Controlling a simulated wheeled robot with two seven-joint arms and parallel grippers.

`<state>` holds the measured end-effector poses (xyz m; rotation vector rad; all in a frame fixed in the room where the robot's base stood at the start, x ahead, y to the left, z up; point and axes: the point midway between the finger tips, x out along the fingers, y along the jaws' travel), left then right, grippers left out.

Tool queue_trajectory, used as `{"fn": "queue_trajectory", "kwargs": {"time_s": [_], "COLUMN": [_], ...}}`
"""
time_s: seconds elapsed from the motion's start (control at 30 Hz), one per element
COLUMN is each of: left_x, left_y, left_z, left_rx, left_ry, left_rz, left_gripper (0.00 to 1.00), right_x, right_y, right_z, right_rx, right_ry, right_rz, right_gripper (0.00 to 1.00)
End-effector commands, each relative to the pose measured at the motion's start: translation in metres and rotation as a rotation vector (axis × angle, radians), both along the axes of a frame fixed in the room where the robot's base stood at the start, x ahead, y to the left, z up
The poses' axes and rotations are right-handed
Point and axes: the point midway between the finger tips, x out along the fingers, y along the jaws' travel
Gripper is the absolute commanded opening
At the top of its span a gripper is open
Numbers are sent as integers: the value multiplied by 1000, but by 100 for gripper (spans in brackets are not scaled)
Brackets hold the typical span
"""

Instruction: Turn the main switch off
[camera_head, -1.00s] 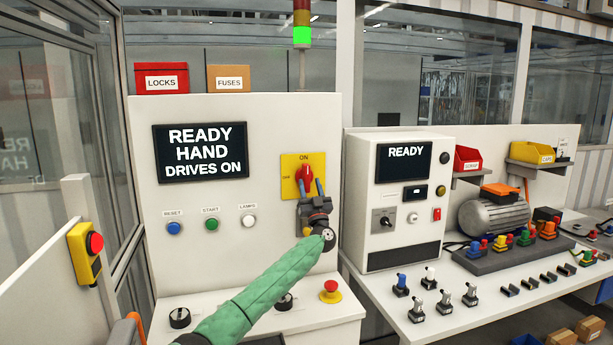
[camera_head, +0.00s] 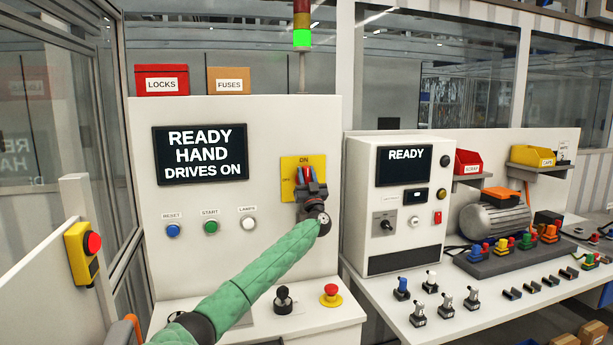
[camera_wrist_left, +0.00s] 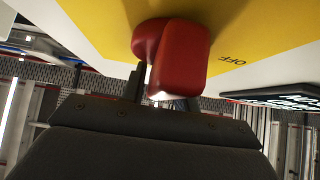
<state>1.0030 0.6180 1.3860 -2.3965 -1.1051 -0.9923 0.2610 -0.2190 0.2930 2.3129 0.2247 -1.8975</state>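The main switch is a red rotary handle (camera_head: 306,174) on a yellow plate (camera_head: 288,165) on the cabinet front. The handle stands upright, toward the ON mark at the top; OFF is at the plate's left. My left gripper (camera_head: 306,177) is at the handle, with its fingers on either side of it. In the left wrist view the red handle (camera_wrist_left: 180,58) fills the space ahead of the fingers (camera_wrist_left: 162,92), and a small light gap shows beside the left finger. Contact is not clear. My right gripper is not in view.
Below the switch are a lamp button (camera_head: 248,222), a black selector (camera_head: 284,299) and a red emergency stop (camera_head: 331,294). The screen (camera_head: 201,153) reads READY HAND DRIVES ON. A second cabinet (camera_head: 400,205) stands close on the right. The stack light (camera_head: 302,38) glows green.

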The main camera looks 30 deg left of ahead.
Motion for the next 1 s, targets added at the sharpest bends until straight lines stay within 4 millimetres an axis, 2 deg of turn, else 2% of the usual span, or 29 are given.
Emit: {"fn": "queue_trajectory", "kwargs": {"time_s": [0.03, 0.13, 0.67, 1.0], "left_x": [0, 0, -1, -3], "left_y": [0, 0, 0, 2], "left_z": [0, 0, -4, -5], "left_rx": [0, 0, -47, -142], "left_ry": [0, 0, -48, -157], "left_rz": [0, 0, -1, -1], "left_gripper": [20, 0, 0, 0], "right_x": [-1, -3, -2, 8], "right_y": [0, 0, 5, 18], "right_z": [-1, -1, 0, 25], "right_rx": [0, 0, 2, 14], "right_ry": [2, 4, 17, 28], "right_rz": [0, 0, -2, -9], "right_gripper": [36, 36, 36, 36]}}
